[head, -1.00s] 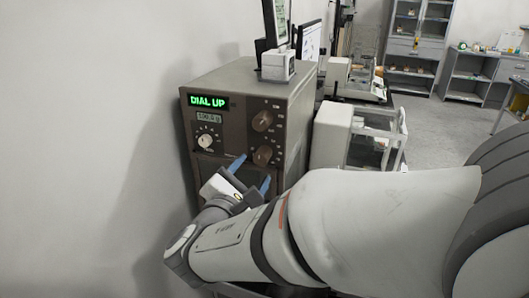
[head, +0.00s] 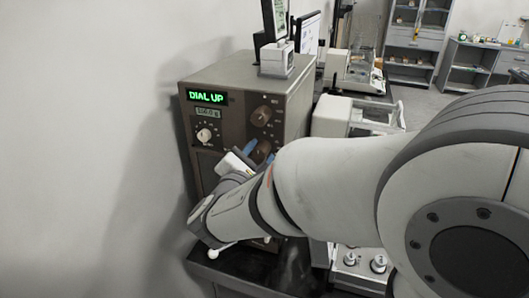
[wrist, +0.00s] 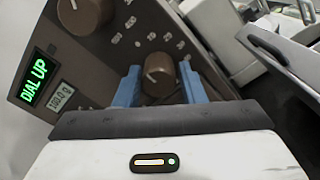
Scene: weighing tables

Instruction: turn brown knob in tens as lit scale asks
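The brown-fronted scale unit (head: 228,160) stands by the wall, with "DIAL UP" lit in green on its display (head: 207,97). A smaller grey readout (wrist: 61,95) below it seems to read 100.0 g. Two brown knobs are on the panel's right: the upper brown knob (head: 262,116), also in the wrist view (wrist: 85,12), and the lower brown knob (wrist: 157,75), partly hidden by my gripper in the head view. My gripper (wrist: 160,84) is open, its blue fingers either side of the lower knob. I cannot tell whether they touch it.
A white-pointered round knob (head: 204,135) sits on the panel's left. A small white box (head: 276,58) and a screen stand on the unit. A white balance (head: 352,116) stands close on the right. Wall lies to the left.

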